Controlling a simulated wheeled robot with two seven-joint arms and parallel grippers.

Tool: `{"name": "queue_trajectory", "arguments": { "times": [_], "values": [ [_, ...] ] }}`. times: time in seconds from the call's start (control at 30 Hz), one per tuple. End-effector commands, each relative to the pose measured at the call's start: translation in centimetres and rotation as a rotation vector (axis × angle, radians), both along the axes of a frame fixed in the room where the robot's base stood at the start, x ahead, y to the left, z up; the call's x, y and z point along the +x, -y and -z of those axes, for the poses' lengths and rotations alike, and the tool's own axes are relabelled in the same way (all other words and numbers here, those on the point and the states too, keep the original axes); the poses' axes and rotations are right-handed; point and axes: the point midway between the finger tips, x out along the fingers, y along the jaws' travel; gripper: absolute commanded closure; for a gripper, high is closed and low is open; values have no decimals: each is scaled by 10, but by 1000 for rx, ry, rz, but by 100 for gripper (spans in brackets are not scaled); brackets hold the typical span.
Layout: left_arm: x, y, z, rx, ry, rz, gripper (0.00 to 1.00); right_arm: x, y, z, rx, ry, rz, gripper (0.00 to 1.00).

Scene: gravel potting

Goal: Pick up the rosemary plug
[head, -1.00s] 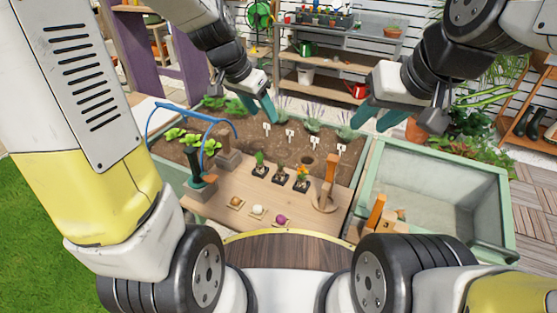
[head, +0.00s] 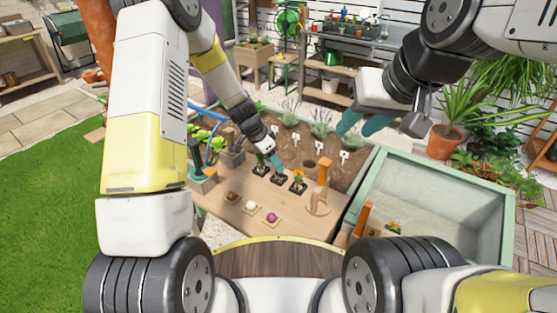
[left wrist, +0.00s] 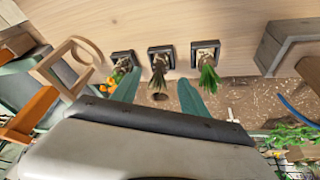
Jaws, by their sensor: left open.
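Three plugs in square dark pots stand in a row on the wooden board. The middle plug (left wrist: 158,73), with thin brownish-green leaves, looks like the rosemary; it also shows in the head view (head: 279,178). An orange-flowered plug (left wrist: 121,66) is left of it in the wrist view, and a bright green spiky plug (left wrist: 206,70) is right. My left gripper (left wrist: 158,92) is open above the row, its teal fingers on either side of the middle plug's leaves, holding nothing. Contact cannot be judged. My right gripper (head: 362,124) is open and empty, raised over the planter's right end.
The soil bed (head: 330,152) with white labels and a hole lies behind the board (head: 238,205). A wooden tool (head: 322,185) stands right of the plugs. A green-rimmed tub (head: 440,180) is at right.

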Motion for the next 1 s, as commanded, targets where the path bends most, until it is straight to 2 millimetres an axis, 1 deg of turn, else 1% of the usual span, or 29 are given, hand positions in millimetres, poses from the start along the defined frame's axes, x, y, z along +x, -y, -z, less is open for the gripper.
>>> {"name": "queue_trajectory", "arguments": {
  "times": [0.1, 0.23, 0.37, 0.57, 0.6, 0.67, 0.73, 0.77, 1.0],
  "values": [
    [2, 7, 18, 1, -3, 1, 48, 0, 0, 0, 0, 0, 0, 64],
    [5, 13, 35, 0, -2, 0, 48, 0, 0, 0, 0, 0, 0, 64],
    [7, 15, 41, 1, -1, -1, 48, 0, 0, 0, 0, 0, 0, 64],
    [7, 16, 41, 0, 0, -1, 48, 0, 0, 0, 0, 0, 0, 64],
    [7, 15, 41, 0, 0, -1, 56, 0, 0, 0, 0, 0, 0, 64],
    [7, 15, 41, 0, 0, -1, 67, 0, 0, 0, 0, 0, 0, 64],
    [7, 15, 41, 0, 0, -1, 81, 0, 0, 0, 0, 0, 0, 64],
    [7, 15, 41, 0, 0, -1, 83, 0, 0, 0, 0, 0, 0, 64],
    [7, 15, 41, 0, 0, -1, 83, 0, 0, 0, 0, 0, 0, 64]
  ]
}}
